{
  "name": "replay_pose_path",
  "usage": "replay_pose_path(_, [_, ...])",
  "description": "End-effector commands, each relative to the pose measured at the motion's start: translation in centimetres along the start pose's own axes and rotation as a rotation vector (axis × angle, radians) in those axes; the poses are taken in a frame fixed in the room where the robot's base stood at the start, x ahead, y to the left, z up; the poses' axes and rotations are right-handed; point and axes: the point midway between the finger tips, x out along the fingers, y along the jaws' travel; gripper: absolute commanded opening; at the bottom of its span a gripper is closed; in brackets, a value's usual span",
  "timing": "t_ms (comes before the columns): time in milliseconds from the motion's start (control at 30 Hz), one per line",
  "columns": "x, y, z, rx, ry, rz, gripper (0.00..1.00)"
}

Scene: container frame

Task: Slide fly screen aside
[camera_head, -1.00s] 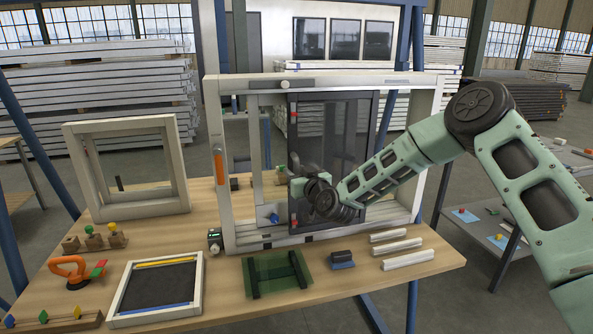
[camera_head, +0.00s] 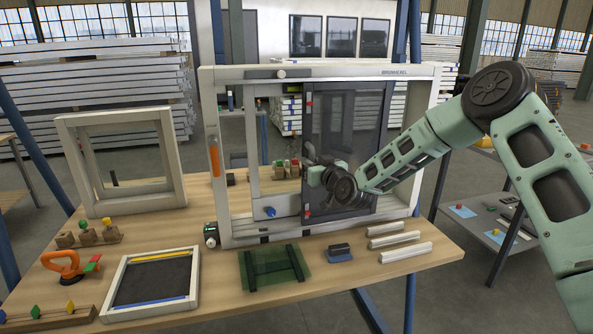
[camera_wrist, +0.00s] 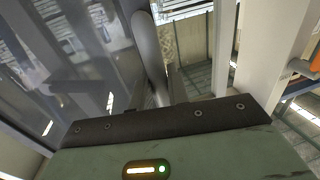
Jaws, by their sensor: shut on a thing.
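The fly screen (camera_head: 350,130) is a dark-framed mesh panel standing upright in a large white window frame (camera_head: 210,120). It covers the right part of the opening, and the left part shows open. My gripper (camera_head: 312,168) is at the screen's left edge, about mid-height, shut on that edge or a grip on it; my wrist hides the exact contact. In the wrist view my gripper (camera_wrist: 160,85) shows only partly, with one grey finger beside the dark screen (camera_wrist: 70,60) at left.
A smaller white frame (camera_head: 72,165) stands at left on the wooden table (camera_head: 225,285). In front lie a framed dark panel (camera_head: 195,290), a green glass sheet (camera_head: 275,284), a dark-blue block (camera_head: 340,253) and white strips (camera_head: 405,252). An orange suction tool (camera_head: 64,262) is at left.

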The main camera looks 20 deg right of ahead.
Motion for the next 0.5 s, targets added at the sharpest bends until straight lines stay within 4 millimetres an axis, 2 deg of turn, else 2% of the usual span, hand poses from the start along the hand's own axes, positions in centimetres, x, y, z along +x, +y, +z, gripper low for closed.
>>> replay_pose_path(33, [-0.3, 2.0, 0.5, -0.006, 0.003, 0.009, 0.00])
replay_pose_path(200, [-1.3, 6.8, 0.5, -0.005, 0.002, 0.009, 0.00])
replay_pose_path(300, [-1.9, 9.4, 0.5, -0.005, 0.001, 0.009, 0.00])
replay_pose_path(500, [-2.7, 13.3, 0.2, -0.003, 0.001, 0.006, 0.00])
